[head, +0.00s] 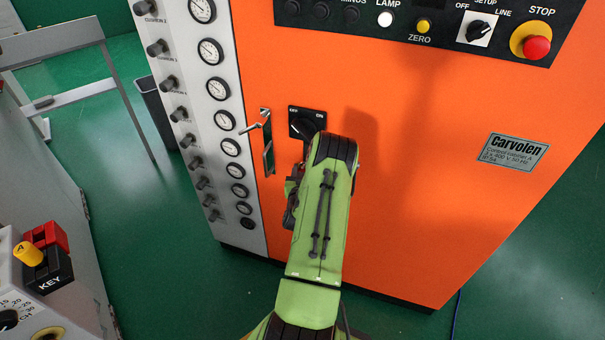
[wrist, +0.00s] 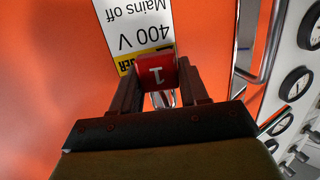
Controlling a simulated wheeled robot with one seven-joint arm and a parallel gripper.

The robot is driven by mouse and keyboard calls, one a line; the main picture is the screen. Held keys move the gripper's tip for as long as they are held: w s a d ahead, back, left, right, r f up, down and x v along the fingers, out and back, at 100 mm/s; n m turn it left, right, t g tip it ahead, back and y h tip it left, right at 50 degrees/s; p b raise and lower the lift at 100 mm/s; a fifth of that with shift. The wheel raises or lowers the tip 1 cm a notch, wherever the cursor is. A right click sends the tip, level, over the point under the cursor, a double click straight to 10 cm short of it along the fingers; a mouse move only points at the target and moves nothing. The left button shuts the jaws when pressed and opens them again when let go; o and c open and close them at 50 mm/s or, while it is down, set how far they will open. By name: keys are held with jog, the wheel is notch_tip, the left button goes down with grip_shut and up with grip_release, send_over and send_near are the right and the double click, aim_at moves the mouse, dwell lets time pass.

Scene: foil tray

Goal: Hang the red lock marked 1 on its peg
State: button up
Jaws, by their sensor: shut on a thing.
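In the wrist view my gripper (wrist: 159,80) is shut on the red lock (wrist: 155,70), with one finger on each side. The lock's white 1 appears upside down, and its metal shackle shows between the fingers. Behind the lock, a white and yellow label reading 400 V Mains off (wrist: 137,30) is on the orange cabinet. In the head view my green arm reaches to the cabinet front, and my gripper (head: 292,195) is partly hidden beside it, below the black rotary switch (head: 303,123). I cannot make out a peg in either view.
The orange cabinet (head: 420,160) fills the front. A metal door handle (head: 267,145) and a column of gauges (head: 212,85) are left of my arm. A grey console (head: 50,315) with a KEY box (head: 50,270) stands at lower left.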

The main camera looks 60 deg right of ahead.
jog(key=shift+s+d, duration=0.1)
jog(key=shift+d, duration=0.15)
